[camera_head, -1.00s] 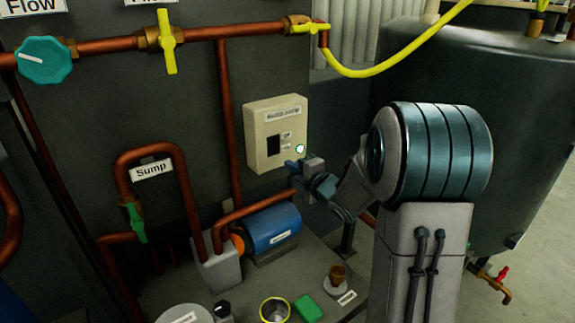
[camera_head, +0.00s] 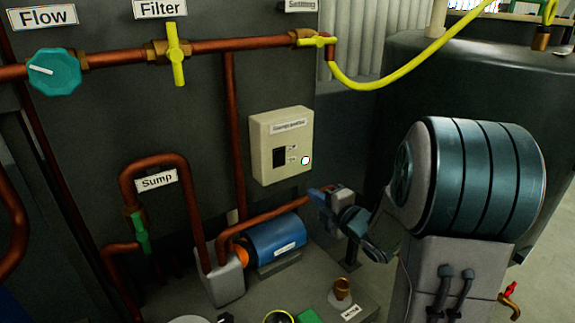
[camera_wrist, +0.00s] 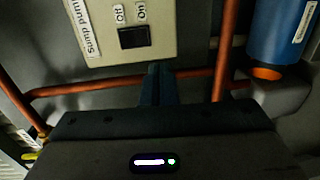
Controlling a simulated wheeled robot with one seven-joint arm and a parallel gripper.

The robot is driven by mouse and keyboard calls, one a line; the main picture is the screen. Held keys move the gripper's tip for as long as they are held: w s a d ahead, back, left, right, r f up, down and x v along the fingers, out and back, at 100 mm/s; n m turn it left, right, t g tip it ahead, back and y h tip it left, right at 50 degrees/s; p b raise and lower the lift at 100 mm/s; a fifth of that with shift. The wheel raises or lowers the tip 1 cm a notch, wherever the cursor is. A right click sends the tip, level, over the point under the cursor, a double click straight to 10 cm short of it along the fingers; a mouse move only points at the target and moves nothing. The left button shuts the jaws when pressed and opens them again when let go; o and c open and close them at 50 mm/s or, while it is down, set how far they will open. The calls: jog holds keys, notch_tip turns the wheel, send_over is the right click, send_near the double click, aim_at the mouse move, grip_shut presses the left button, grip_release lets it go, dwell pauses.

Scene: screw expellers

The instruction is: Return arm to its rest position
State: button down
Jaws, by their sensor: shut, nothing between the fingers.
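My gripper (camera_head: 318,194) is below and to the right of the beige switch box (camera_head: 283,145) in the head view, apart from it. In the wrist view its fingers (camera_wrist: 157,84) are together and empty, pointing toward the lower part of the switch box (camera_wrist: 170,15). The box there shows a black switch with "Off" and "On" labels. A small pale green light (camera_head: 305,160) shows on the box's right side. My arm's large shoulder part fills the right of the head view.
A blue motor (camera_head: 275,238) and copper pipes (camera_head: 183,165) lie left of and below my gripper. A dark tank (camera_head: 440,70) is behind my arm. A yellow hose (camera_head: 400,78) hangs above.

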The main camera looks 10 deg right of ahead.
jog(key=s+d+r+m+g+h+p, duration=0.2)
jog(key=s+r+m+g+h+p, duration=0.45)
jog(key=r+m+p, duration=0.55)
jog(key=s+a+r+m+g+p, duration=0.2)
jog(key=s+m, duration=0.3)
jog(key=s, duration=0.4)
jog(key=s+a+r+m+g+p, duration=0.3)
jog(key=s+a+m+g+p, duration=0.1)
jog(key=s, duration=0.6)
jog(key=shift+s+a+m+p, duration=0.15)
jog(key=shift+a+m+p, duration=0.35)
jog(key=shift+m, duration=0.4)
